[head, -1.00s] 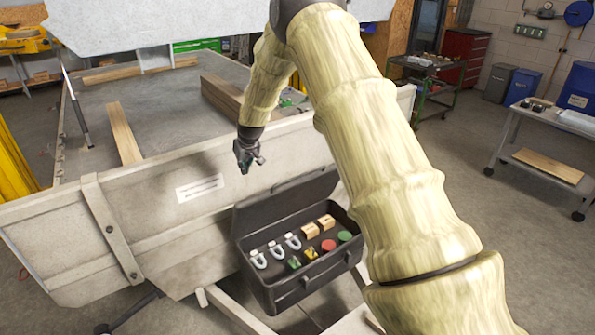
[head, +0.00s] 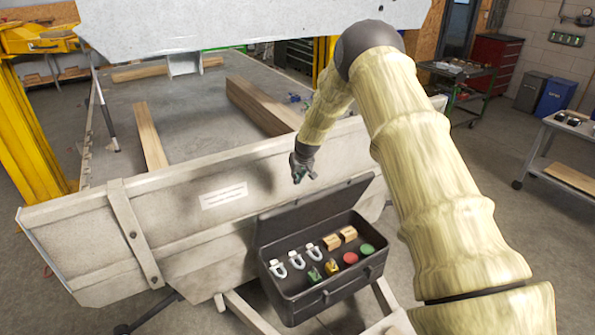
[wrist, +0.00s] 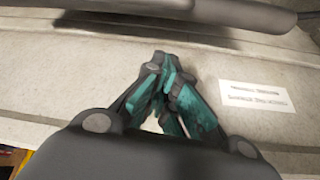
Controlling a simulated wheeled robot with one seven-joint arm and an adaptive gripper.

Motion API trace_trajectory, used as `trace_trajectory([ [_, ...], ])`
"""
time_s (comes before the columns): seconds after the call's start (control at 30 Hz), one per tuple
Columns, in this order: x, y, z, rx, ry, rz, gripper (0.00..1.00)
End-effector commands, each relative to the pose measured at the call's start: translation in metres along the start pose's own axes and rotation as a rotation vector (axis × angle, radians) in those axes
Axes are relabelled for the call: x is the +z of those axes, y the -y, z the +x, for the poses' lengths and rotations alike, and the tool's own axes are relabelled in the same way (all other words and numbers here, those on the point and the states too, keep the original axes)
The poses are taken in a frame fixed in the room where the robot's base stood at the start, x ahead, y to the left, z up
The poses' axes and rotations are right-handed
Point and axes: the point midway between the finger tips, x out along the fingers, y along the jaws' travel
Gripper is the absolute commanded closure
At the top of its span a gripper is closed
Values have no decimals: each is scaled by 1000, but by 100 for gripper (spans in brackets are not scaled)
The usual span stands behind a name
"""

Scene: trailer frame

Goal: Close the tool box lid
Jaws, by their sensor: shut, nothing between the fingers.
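The black tool box (head: 330,292) stands open in front of the trailer's side panel. Its lid (head: 312,208) is raised and leans back toward the panel. In the box lie several small items: metal shackles, wooden blocks, a red and a green round piece, and small green and yellow pieces. My gripper (head: 303,178) is above the lid's upper edge, in front of the panel, and looks apart from the lid. In the wrist view my gripper (wrist: 167,68) has its teal-sided fingers together and empty. A dark rounded edge, probably the lid (wrist: 200,12), crosses the top there.
The trailer's pale side panel (head: 180,232) with a white label (head: 224,196) is close behind the gripper and box. Wooden beams (head: 262,106) lie on the trailer bed. A grey beam (head: 250,22) hangs across the top. A tool cart (head: 462,85) stands at the back right.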

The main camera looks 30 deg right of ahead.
Motion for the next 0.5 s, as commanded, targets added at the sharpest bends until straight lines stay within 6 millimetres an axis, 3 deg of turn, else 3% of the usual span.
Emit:
trace_trajectory([
  [0.5, -1, 1, 42, 0, 0, -2, 100],
])
